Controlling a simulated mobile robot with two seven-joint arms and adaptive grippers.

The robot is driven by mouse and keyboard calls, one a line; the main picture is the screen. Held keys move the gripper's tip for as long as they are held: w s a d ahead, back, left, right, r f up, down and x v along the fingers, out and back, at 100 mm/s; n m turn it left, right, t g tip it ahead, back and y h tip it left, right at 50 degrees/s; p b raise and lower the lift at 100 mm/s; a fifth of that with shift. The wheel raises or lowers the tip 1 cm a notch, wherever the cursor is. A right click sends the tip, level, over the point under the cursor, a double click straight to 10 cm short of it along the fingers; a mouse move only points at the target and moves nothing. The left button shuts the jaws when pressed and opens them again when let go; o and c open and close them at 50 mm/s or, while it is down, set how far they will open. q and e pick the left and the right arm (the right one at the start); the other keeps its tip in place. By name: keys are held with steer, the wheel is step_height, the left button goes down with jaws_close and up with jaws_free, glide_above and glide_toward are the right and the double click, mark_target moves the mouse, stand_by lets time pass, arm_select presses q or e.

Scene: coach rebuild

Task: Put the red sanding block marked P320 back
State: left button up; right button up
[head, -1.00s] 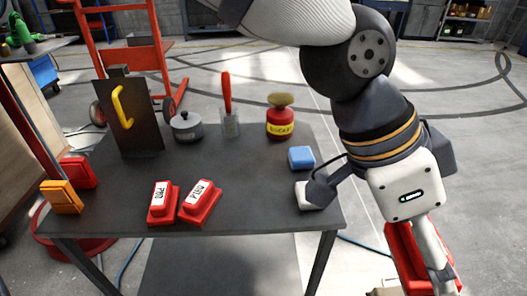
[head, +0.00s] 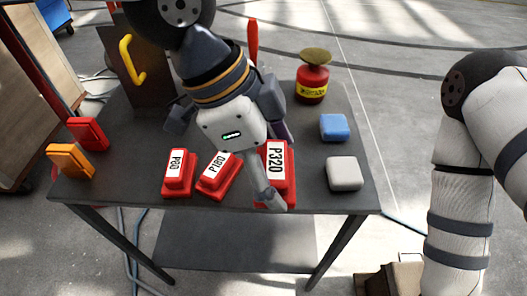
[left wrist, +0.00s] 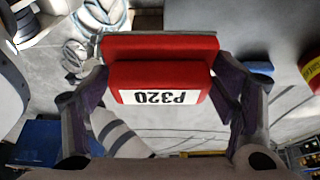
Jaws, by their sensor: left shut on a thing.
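The red sanding block marked P320 (head: 277,160) is in my left gripper (head: 272,168), near the front of the dark table (head: 125,185). In the left wrist view the block (left wrist: 160,75) sits between the two fingers, its white label upside down. Floor shows around much of it there, so it appears held above the table. Its underside is hidden. To its left lie the red P180 block (head: 218,177) and the red P80 or P60 block (head: 179,174), its label too small to read surely. My right gripper is outside the views.
A blue block (head: 334,127) and a pale grey block (head: 345,174) lie on the right. A red can (head: 312,80) stands behind. Orange (head: 70,160) and red (head: 88,134) things are at the left edge. An upright board with a yellow handle (head: 132,60) stands at back left.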

arm_select(q)
steer(key=w+f, duration=0.2)
steer(key=w+f+b, duration=0.1)
steer(key=w+f, duration=0.3)
steer(key=shift+w+a+f, duration=0.3)
steer(key=shift+f, duration=0.1)
steer(key=shift+w+f+b, duration=0.15)
steer(key=shift+f+b, duration=0.2)
steer(key=shift+f, duration=1.25)
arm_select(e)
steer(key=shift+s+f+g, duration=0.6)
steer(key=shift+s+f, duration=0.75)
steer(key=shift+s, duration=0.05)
arm_select(q)
steer(key=shift+f, duration=0.15)
steer(key=o, duration=1.1)
steer(key=p+v, duration=0.1)
steer(key=v, duration=1.1)
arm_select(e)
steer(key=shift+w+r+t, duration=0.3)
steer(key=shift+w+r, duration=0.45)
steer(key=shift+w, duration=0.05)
